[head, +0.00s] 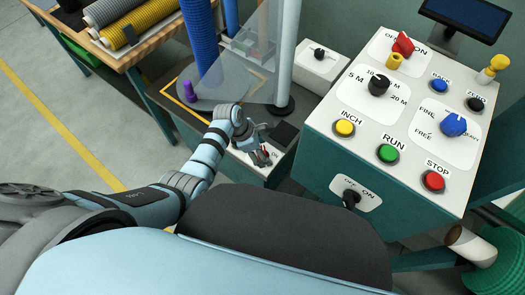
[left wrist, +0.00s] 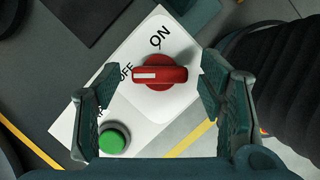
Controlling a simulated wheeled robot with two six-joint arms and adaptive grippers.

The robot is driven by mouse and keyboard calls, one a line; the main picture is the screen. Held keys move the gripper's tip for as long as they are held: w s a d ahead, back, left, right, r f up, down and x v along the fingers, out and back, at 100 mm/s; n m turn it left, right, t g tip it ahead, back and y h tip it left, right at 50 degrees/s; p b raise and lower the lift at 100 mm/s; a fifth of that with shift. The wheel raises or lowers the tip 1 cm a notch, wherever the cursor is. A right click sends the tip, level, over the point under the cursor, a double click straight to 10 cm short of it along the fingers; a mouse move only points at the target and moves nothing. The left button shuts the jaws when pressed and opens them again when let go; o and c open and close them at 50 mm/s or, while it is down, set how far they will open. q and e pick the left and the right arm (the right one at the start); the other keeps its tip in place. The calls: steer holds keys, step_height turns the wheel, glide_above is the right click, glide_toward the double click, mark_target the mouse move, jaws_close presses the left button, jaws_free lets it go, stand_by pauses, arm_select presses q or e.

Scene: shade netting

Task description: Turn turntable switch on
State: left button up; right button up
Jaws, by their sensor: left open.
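The turntable switch is a red rotary knob (left wrist: 160,75) on a white plate (left wrist: 178,112) marked OFF and ON in the left wrist view. The white mark on its handle points left, toward the OFF label; ON is above the knob. My left gripper (left wrist: 160,82) is open, with one finger on each side of the knob. I cannot tell whether either finger touches it. In the head view my left gripper (head: 258,140) is low over the same plate beside the turntable, partly hiding the knob. My right gripper is in neither view.
A green button (left wrist: 114,139) sits close to the knob near the left finger. The turntable disc (head: 215,88) carries a purple piece (head: 190,92). A control box (head: 395,125) with several buttons and knobs stands at the right. A table with rolls (head: 150,15) is at the back left.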

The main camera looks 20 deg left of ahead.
arm_select(q)
steer(key=c, duration=1.2)
steer(key=shift+o, duration=0.2)
